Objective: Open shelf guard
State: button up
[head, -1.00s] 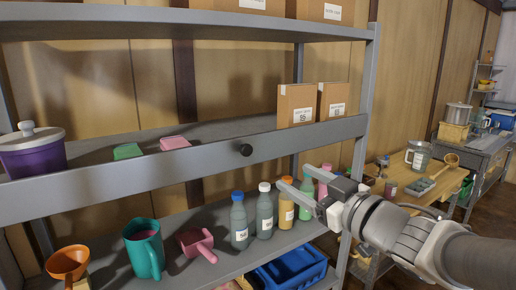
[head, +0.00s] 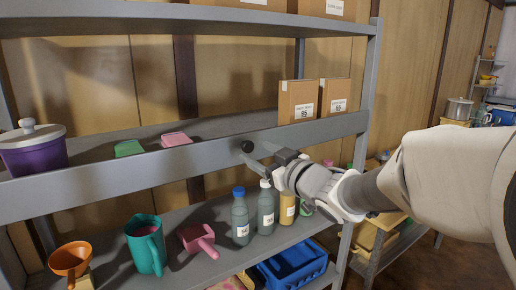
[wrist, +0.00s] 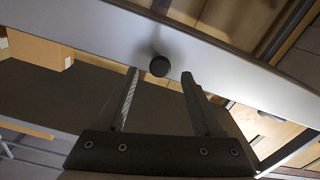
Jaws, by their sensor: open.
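The shelf guard (head: 100,186) is a grey bar across the front of the middle shelf, with a round black knob (head: 247,146) on its face. The bar also shows in the wrist view (wrist: 228,75), with the knob (wrist: 159,66) in front of my gripper. My gripper (head: 262,160) is open and empty, just right of and below the knob in the head view. In the wrist view its two fingers (wrist: 158,80) point at the bar, with the knob between them near the tips. I cannot tell whether they touch it.
On the middle shelf stand a purple pot (head: 32,150), green and pink items and two cardboard boxes (head: 297,102). Below are an orange funnel (head: 69,262), a teal jug (head: 146,246), a pink scoop (head: 197,240) and bottles (head: 240,220).

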aim_at(249, 148)
jog(key=shift+x, duration=1.85)
jog(key=shift+c, duration=0.3)
grip_shut()
